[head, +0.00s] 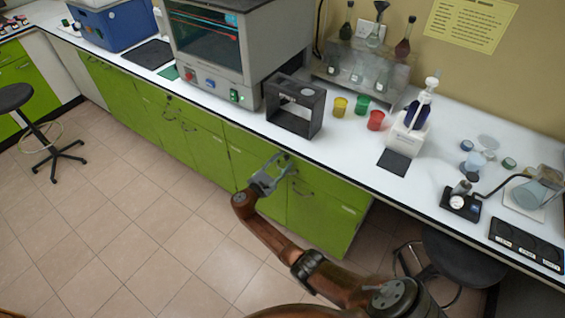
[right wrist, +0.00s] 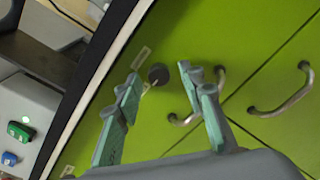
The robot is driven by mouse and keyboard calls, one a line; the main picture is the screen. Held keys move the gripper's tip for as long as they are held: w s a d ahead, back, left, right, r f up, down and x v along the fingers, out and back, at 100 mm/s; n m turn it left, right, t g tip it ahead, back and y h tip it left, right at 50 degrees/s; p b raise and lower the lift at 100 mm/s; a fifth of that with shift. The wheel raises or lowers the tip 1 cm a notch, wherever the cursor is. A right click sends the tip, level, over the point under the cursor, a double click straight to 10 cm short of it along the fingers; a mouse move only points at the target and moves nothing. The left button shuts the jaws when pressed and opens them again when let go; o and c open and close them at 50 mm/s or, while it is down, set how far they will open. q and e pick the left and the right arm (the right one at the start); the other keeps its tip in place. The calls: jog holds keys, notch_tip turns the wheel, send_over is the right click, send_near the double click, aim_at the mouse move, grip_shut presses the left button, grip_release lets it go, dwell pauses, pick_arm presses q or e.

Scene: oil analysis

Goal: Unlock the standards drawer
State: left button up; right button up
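The green cabinet front (head: 246,160) under the bench carries drawers and doors with curved metal handles. A dark round lock-like knob (right wrist: 158,74) sits on a green panel near the bench edge in the right wrist view, with a small pale piece beside it. I cannot tell whether that piece is a key or whether the lock is turned. My right gripper (head: 280,164) is at the cabinet front, just below the bench edge. In the right wrist view its two fingers (right wrist: 161,71) are apart, with the knob showing between their tips. Contact is unclear. My left gripper is out of view.
A curved handle (right wrist: 191,108) lies close to the right finger, with another handle (right wrist: 285,96) farther right. The bench edge (head: 335,176) overhangs the cabinet. A black frame-like device (head: 294,122) stands on the bench above. The floor (head: 130,220) in front is clear.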

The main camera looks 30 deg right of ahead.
jog(key=v, duration=1.2)
dwell(0.4)
